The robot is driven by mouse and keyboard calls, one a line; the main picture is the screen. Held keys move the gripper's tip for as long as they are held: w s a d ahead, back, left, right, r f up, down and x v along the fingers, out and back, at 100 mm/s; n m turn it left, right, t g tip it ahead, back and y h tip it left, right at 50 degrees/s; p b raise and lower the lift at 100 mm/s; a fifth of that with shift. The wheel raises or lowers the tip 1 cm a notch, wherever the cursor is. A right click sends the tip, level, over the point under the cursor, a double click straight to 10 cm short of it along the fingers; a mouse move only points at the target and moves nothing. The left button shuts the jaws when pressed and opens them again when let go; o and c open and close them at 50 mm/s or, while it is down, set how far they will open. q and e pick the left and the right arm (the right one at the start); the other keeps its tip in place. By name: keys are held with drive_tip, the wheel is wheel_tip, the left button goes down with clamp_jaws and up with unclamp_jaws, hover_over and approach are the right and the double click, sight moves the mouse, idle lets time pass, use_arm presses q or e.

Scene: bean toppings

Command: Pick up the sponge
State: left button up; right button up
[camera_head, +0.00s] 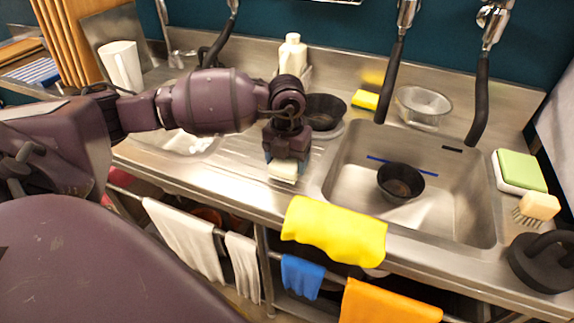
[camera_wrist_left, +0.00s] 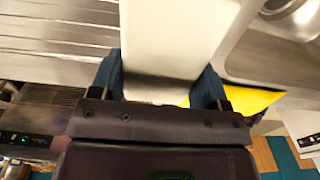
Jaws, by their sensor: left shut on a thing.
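My left gripper (camera_head: 285,158) is over the counter's drainboard, left of the sink. It is shut on a pale, block-shaped sponge (camera_head: 283,171), whose lower end shows below the fingers. In the left wrist view the sponge (camera_wrist_left: 168,40) is a smooth whitish slab between the two blue-grey fingers of the left gripper (camera_wrist_left: 158,88). I cannot tell clearly whether it touches the counter. A green-and-white sponge (camera_head: 521,169) lies right of the sink, and a small yellow one (camera_head: 364,100) lies behind it. My right gripper is out of view.
The sink (camera_head: 350,165) holds a black bowl (camera_head: 400,182). Another dark bowl (camera_head: 325,110) and a white bottle (camera_head: 292,54) stand behind my gripper. Black-handled faucets (camera_head: 392,80) hang over the sink. A yellow cloth (camera_head: 335,230) hangs at the front edge, and a brush (camera_head: 539,205) lies at right.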

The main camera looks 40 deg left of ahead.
sight(287, 159)
use_arm(q)
wheel_tip(287, 159, up, 18)
drive_tip(key=p, duration=0.1)
